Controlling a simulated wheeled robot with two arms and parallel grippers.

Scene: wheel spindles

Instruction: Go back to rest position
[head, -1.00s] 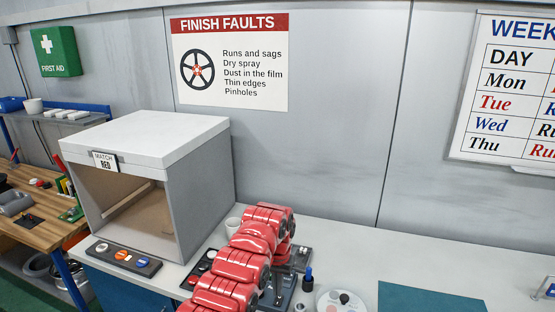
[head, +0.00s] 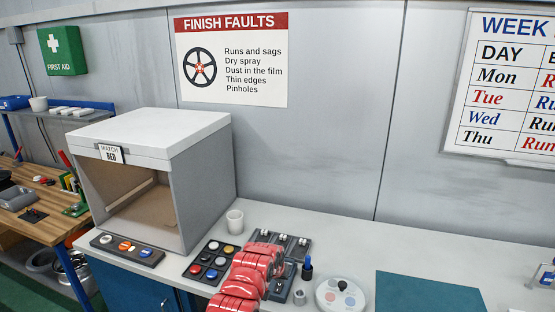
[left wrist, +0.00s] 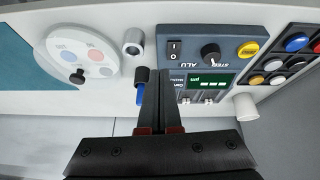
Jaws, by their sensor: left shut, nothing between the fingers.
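My left arm (head: 245,275), with red links, comes in from the bottom of the head view over the worktop. Its fingers cannot be made out there. In the left wrist view my left gripper (left wrist: 161,78) is shut and empty. Its fingertips are over the worktop beside a grey meter (left wrist: 215,65) with a green display and a small bottle (left wrist: 141,92) with a blue part. My right gripper is in neither view.
A grey booth (head: 203,195), a strip of coloured discs (head: 127,250), a tray of coloured discs (head: 212,261), a white cup (head: 235,222), a round palette (head: 340,295) and a teal mat (head: 430,294) are on the worktop. The back right worktop is clear.

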